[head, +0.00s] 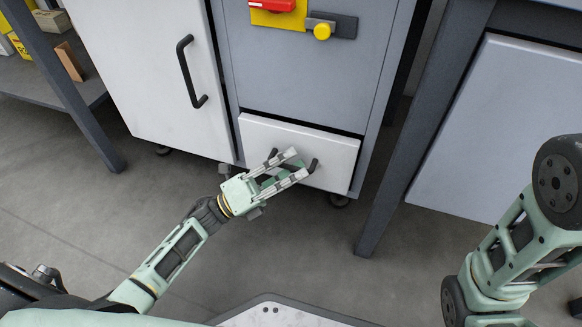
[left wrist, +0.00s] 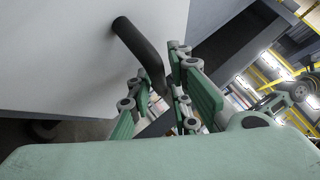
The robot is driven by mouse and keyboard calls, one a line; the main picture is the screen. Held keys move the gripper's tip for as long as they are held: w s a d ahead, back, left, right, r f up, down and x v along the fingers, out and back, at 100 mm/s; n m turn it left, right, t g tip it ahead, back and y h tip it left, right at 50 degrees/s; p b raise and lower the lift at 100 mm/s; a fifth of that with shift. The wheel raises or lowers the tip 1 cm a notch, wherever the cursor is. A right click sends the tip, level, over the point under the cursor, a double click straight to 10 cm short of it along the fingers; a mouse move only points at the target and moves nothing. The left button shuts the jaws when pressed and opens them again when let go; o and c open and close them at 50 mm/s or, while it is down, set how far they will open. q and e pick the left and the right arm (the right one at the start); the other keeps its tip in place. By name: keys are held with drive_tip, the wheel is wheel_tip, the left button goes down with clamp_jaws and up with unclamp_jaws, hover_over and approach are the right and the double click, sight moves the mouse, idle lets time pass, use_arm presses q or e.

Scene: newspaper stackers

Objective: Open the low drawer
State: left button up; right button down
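The low drawer (head: 335,155) is a white front at the bottom of the grey cabinet, with a dark gap along its top edge. Its black bar handle (head: 314,165) also shows in the left wrist view (left wrist: 135,42), against the white front (left wrist: 60,50). My left gripper (head: 300,162) is at the handle with its fingers spread apart. The bar runs between the two fingers, which also show in the left wrist view (left wrist: 162,65). I cannot see firm contact of both fingers with the bar. My right gripper is out of view; only part of my right arm shows.
A white door (head: 140,75) with a black handle (head: 188,72) stands left of the drawer. Dark table legs (head: 385,205) stand at right and left (head: 85,110). The floor (head: 110,215) before the drawer is clear.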

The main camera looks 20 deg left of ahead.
use_arm(q)
clamp_jaws()
idle(0.3)
drive_tip(key=shift+s, duration=0.3)
drive_tip(key=s+p, duration=0.7)
drive_tip(key=s, duration=1.1)
drive_tip(key=shift+a, duration=0.4)
drive_tip(key=shift+o, duration=0.4)
unclamp_jaws()
